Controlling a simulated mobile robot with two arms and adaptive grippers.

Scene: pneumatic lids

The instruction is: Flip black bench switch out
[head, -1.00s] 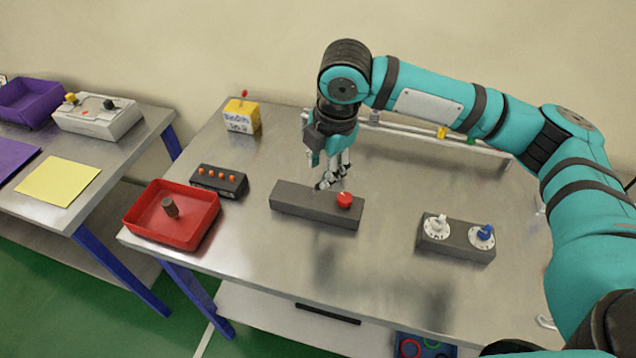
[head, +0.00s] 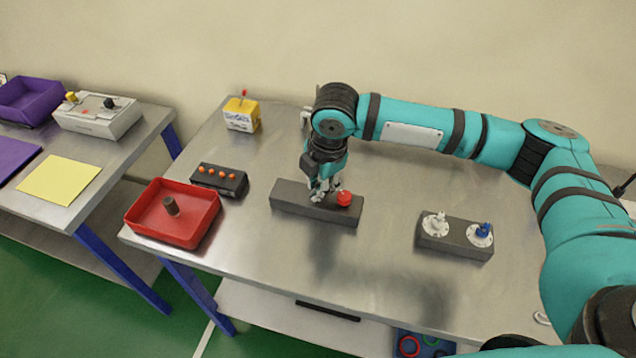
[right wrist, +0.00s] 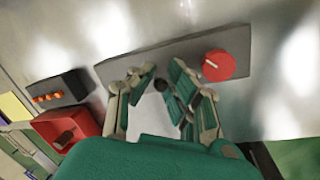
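The dark grey switch box (head: 287,196) lies on the metal bench with a red knob (head: 344,198) at its right end; the knob also shows in the right wrist view (right wrist: 219,65). A small black switch tip (right wrist: 161,85) shows between my fingers in the right wrist view; in the head view my gripper hides it. My right gripper (head: 320,197) is low over the middle of the box, left of the red knob. Its fingers are apart, around the black switch; I cannot tell whether they touch it. My left gripper is not in view.
A red tray (head: 133,213) with a brown cylinder and a black box with orange buttons (head: 219,180) stand to the left. A box with white and blue dials (head: 455,237) is at right. A yellow box (head: 241,115) stands at the back. The front middle is clear.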

